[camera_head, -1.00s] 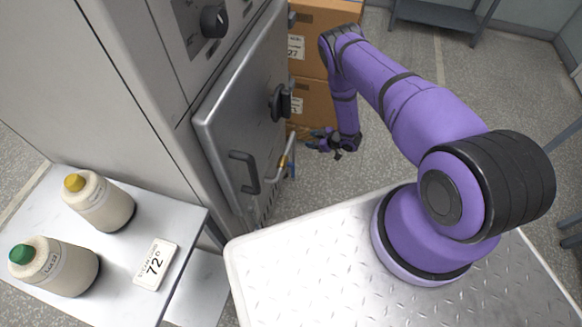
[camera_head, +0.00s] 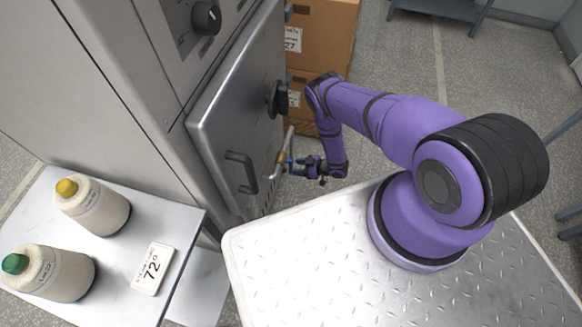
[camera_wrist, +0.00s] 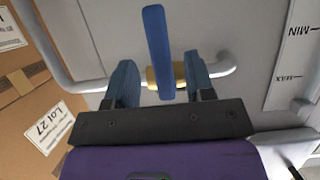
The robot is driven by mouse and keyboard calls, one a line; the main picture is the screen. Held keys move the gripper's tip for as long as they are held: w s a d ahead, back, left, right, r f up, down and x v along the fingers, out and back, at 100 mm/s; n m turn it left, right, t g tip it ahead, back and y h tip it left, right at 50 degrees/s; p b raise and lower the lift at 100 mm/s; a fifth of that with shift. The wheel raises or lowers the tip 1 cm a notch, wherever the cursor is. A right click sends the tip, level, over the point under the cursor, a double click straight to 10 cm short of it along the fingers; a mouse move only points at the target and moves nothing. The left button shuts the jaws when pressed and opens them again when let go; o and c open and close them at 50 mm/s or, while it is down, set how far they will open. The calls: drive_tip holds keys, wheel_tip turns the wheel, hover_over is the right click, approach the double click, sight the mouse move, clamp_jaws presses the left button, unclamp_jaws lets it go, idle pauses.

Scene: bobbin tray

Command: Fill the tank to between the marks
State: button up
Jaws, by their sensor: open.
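A pipe with a brass valve body (camera_wrist: 163,77) and a long blue lever (camera_wrist: 157,40) shows in the wrist view. My gripper (camera_wrist: 161,78) is open, one finger on each side of the lever, with gaps on both sides. In the head view my gripper (camera_head: 291,166) is at the brass valve (camera_head: 280,162) beside the steel cabinet door. A pale gauge plate (camera_wrist: 291,60) with MIN and MAX marks is at the right of the wrist view. I cannot tell a liquid level there.
The steel door (camera_head: 235,115) has a handle (camera_head: 242,172) and a dark knob (camera_head: 279,99). Cardboard boxes (camera_head: 325,40) stand behind. A side table (camera_head: 120,262) holds yellow-capped (camera_head: 92,207) and green-capped (camera_head: 50,272) cones and a 72° card (camera_head: 152,268). Open floor lies behind my arm.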

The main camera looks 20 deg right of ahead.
sight(291, 167)
drive_tip(key=shift+x, duration=2)
clamp_jaws()
